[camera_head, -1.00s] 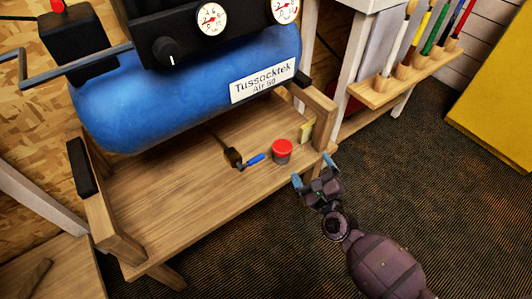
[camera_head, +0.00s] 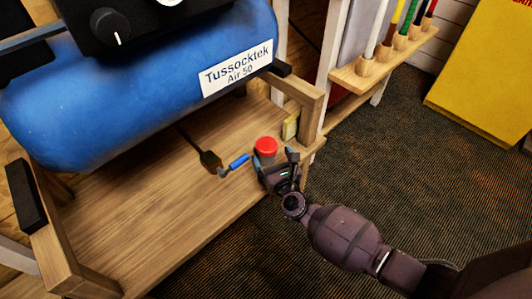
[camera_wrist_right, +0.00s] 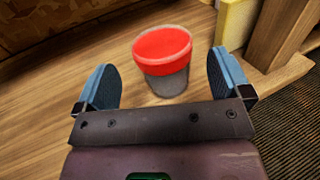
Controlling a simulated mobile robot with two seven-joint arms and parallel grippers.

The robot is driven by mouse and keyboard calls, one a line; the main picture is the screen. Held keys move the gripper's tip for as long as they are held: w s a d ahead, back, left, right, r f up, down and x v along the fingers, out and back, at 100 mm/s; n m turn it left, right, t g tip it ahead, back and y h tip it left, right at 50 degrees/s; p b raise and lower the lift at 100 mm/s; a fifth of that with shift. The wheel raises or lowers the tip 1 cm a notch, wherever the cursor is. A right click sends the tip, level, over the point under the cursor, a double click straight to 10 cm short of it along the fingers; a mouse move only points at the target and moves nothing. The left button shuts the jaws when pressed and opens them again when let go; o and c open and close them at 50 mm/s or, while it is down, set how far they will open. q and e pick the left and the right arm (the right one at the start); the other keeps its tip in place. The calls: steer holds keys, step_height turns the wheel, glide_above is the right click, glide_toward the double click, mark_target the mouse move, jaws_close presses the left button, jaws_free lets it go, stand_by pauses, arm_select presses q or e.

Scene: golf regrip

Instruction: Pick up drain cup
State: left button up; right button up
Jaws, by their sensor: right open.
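The drain cup, grey with a red top (camera_head: 265,146), stands upright on the wooden shelf under the blue tank. My right gripper (camera_head: 274,164) is open right at the cup's near side in the head view, hiding its lower part. In the right wrist view the cup (camera_wrist_right: 163,56) shows between and just beyond the two blue fingertips of the right gripper (camera_wrist_right: 160,85). No finger visibly touches it. My left gripper is not in view.
A blue-handled valve (camera_head: 238,161) lies left of the cup. A yellow block (camera_head: 290,128) stands behind it by the shelf's wooden post (camera_head: 312,110). The blue compressor tank (camera_head: 140,90) hangs over the shelf. The shelf's left part is clear.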

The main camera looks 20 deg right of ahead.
mark_target(271, 154)
steer(key=shift+w+d+f+b, duration=0.1)
steer(key=shift+w+b, duration=0.2)
steer(key=shift+w, duration=0.8)
steer(key=shift+w+d+f+b, duration=0.1)
steer(key=shift+w+b, duration=0.15)
steer(key=shift+w, duration=1.3)
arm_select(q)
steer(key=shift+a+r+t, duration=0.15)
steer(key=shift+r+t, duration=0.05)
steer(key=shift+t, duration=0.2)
arm_select(e)
steer(key=shift+r, duration=0.1)
steer(key=shift+c, duration=0.3)
steer(key=c, duration=0.9)
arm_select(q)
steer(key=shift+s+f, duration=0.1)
arm_select(e)
steer(key=shift+c, duration=0.2)
steer(key=shift+r, duration=0.1)
